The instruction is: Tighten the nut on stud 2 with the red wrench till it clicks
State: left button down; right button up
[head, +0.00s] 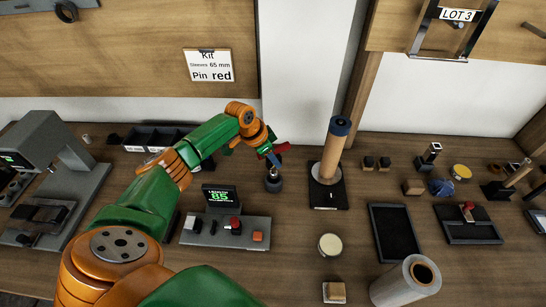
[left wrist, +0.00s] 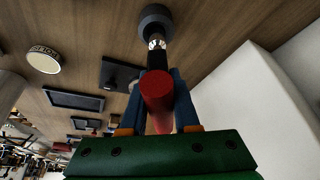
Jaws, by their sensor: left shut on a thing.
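My left gripper (head: 268,150) is shut on a red rod-like part, which I take to be the red wrench (head: 281,148). In the left wrist view the red round end (left wrist: 157,88) sits between the blue fingers (left wrist: 163,105). No stud number or nut can be made out. My right gripper is not in view.
A tall brown tube with a blue cap (head: 331,155) stands close right of the gripper. A grey unit with a green "85" display (head: 255,228) is in front. Black trays (head: 394,234), a pale roll (head: 392,288) and small blocks lie to the right.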

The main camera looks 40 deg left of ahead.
aim_at(273, 166)
pick_arm(q)
jog(key=shift+f+b, duration=1.35)
jog(key=shift+f, duration=0.5)
dwell(0.4)
jog(key=c, duration=0.6)
grip_release()
jog(key=shift+s, duration=0.1)
